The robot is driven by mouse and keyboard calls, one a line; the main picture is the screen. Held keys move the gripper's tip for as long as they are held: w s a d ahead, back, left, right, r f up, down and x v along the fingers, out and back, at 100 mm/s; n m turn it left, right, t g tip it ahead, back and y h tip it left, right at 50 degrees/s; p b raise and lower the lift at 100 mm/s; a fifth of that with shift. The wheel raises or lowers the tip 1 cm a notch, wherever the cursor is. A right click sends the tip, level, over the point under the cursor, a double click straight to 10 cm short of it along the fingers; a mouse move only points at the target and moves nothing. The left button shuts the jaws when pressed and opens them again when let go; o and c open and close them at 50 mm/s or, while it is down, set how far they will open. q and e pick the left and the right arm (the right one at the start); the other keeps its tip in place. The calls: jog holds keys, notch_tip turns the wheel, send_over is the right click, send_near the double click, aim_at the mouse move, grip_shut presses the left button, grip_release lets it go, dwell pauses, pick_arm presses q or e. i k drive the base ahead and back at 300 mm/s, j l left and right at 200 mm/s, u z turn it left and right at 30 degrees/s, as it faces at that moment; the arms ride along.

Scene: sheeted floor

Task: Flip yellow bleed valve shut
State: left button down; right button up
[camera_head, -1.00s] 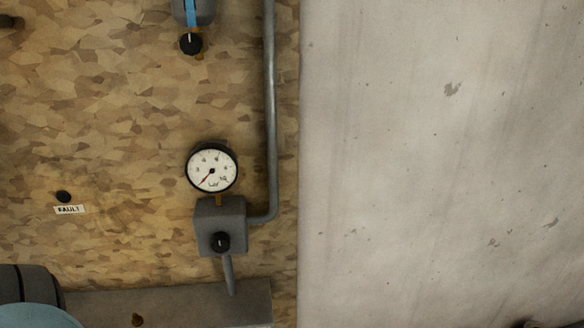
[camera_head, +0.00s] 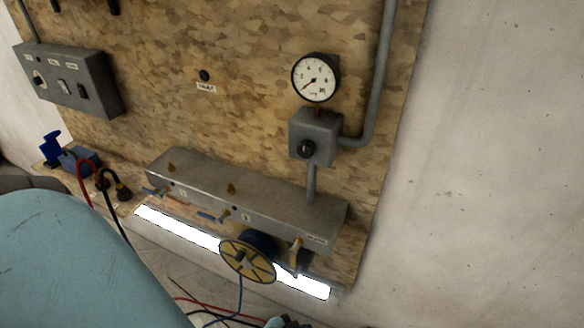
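A small yellow valve handle (camera_head: 296,250) shows at the right end of the grey manifold (camera_head: 330,219), low on the wooden panel. It appears to point steeply down from the manifold's front. Its lower end is close to a dark part, and I cannot tell its exact setting. Two blue-handled valves, one at the left (camera_head: 156,191) and one at the middle (camera_head: 212,217), sit along the same manifold. A yellow spoked wheel or spool (camera_head: 247,260) stands in front, just left of the yellow handle.
A round gauge (camera_head: 316,77) sits above a grey box with a black knob (camera_head: 305,149). A grey switch box (camera_head: 70,80) is at upper left. Red and black cables hang at left, and loose wires lie below. A bright strip (camera_head: 180,231) runs under the manifold.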

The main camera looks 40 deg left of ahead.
aim_at(293, 251)
jog(key=l+u, duration=0.4)
jog(key=l, duration=0.25)
jog(key=l+u, duration=0.35)
jog(key=l, duration=0.25)
